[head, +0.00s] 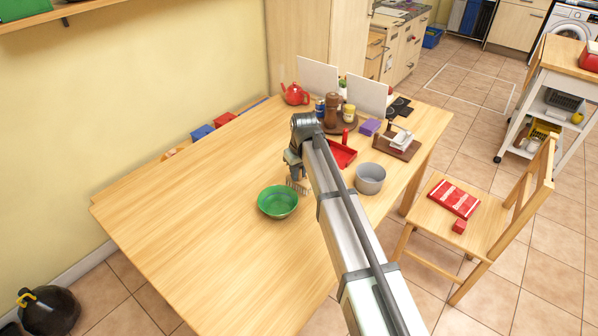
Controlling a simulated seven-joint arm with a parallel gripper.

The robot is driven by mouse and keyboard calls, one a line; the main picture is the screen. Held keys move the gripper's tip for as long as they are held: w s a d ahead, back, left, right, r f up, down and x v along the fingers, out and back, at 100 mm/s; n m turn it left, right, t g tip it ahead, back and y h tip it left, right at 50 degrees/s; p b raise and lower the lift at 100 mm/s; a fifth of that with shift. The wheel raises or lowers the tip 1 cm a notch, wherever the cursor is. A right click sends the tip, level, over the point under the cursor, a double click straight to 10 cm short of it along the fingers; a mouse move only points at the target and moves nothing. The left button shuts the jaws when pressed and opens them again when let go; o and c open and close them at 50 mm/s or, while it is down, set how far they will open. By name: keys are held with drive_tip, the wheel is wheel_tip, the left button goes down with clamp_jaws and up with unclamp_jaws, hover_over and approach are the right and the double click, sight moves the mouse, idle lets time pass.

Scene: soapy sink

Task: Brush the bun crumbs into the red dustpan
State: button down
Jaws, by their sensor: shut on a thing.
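My gripper (293,172) is low over the wooden table (190,190), just behind the green bowl. It is shut on a small brush (300,185), whose bristle-like lower part shows beside the arm. The red dustpan (343,155) lies on the table to the right of my gripper; my arm covers its left part. The bun crumbs cannot be made out; they are too small or hidden by my arm and gripper.
A green bowl (278,202) stands close in front of my gripper, and a grey pot (370,179) right of my arm. A red teapot (295,94), a brown mill (331,111) and a napkin holder (398,145) stand farther back. The table's left side is clear.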

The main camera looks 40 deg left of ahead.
drive_tip(key=shift+s+a+r, duration=0.15)
drive_tip(key=shift+a+r, duration=0.1)
drive_tip(key=shift+r, duration=0.15)
drive_tip(key=r, duration=0.4)
drive_tip(key=shift+s+a+r, duration=0.15)
drive_tip(key=shift+a+r, duration=0.1)
drive_tip(key=shift+a, duration=0.15)
drive_tip(key=m, duration=0.3)
drive_tip(key=shift+w+d+r, duration=0.25)
drive_tip(key=shift+d+r, duration=0.05)
drive_tip(key=shift+r, duration=0.1)
drive_tip(key=m, duration=0.3)
drive_tip(key=shift+w+d+m+t+h, duration=0.1)
drive_tip(key=shift+d+m+t+h, duration=0.2)
drive_tip(key=shift+t, duration=0.1)
drive_tip(key=shift+d+f+m, duration=0.1)
drive_tip(key=shift+f+m, duration=0.05)
drive_tip(key=shift+m, duration=1.05)
drive_tip(key=shift+f, duration=3.5)
drive_tip(key=shift+w+f, duration=0.2)
drive_tip(key=shift+f, duration=0.25)
drive_tip(key=shift+w+a, duration=0.2)
drive_tip(key=shift+w, duration=7.85)
wheel_tip(320, 180, up, 8)
